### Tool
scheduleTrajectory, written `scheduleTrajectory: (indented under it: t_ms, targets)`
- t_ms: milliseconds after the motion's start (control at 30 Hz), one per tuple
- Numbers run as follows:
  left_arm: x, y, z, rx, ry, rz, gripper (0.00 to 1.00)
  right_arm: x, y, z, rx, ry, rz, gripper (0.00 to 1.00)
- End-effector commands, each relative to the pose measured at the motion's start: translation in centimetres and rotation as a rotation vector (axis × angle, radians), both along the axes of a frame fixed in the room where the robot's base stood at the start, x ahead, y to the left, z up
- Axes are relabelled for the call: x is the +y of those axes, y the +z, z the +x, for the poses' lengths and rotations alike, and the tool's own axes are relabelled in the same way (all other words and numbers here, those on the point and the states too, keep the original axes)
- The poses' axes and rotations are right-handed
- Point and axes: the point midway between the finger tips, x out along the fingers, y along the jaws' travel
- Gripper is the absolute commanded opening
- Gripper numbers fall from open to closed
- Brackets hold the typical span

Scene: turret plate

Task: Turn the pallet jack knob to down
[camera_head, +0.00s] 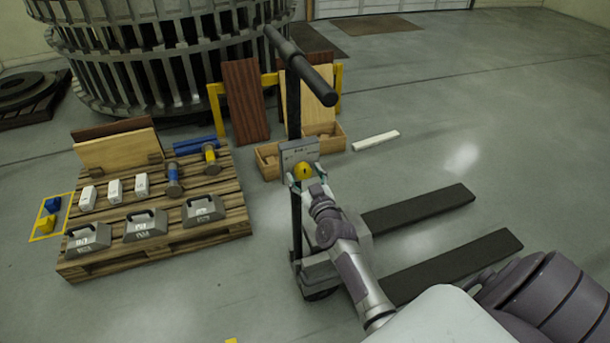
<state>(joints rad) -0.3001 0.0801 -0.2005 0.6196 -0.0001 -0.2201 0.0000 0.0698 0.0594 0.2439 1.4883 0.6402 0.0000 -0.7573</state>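The pallet jack (296,215) stands in the middle of the head view, with its dark post upright and its T-shaped handle (303,67) at the top. A grey panel (299,151) sits on the post, and a round yellow knob (304,170) is on its lower part. My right gripper (305,177) is at the knob, with its fingertips on either side of it. I cannot tell whether the fingers press on the knob. The knob's setting is too small to read. My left gripper is not in view.
The jack's two dark forks (420,211) extend right along the floor. A wooden pallet (203,239) with weights, white blocks and boards lies to the left. Wooden bins (268,162) and a yellow rack (216,112) stand behind the jack.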

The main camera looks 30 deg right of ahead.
Motion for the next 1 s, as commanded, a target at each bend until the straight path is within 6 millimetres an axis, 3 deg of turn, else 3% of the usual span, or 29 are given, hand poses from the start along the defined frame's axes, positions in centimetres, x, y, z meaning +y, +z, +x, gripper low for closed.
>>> scheduleTrajectory:
  t_ms: [33, 300, 367, 667, 1000]
  targets:
    - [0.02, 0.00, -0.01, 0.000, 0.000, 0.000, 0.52, 0.00, 0.00, -0.02, 0.000, 0.000, 0.000, 0.64]
    - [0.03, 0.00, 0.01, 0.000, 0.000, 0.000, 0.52, 0.02, -0.01, -0.04, 0.000, 0.000, 0.000, 0.19]
    - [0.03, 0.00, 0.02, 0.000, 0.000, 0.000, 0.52, 0.02, -0.01, -0.04, 0.000, 0.000, 0.000, 0.12]
    - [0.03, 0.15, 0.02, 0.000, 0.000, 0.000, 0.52, 0.03, 0.03, -0.03, -0.011, 0.000, 0.043, 0.12]
    - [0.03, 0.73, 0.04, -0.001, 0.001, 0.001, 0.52, 0.11, 0.09, -0.01, -0.064, 0.001, 0.266, 0.12]
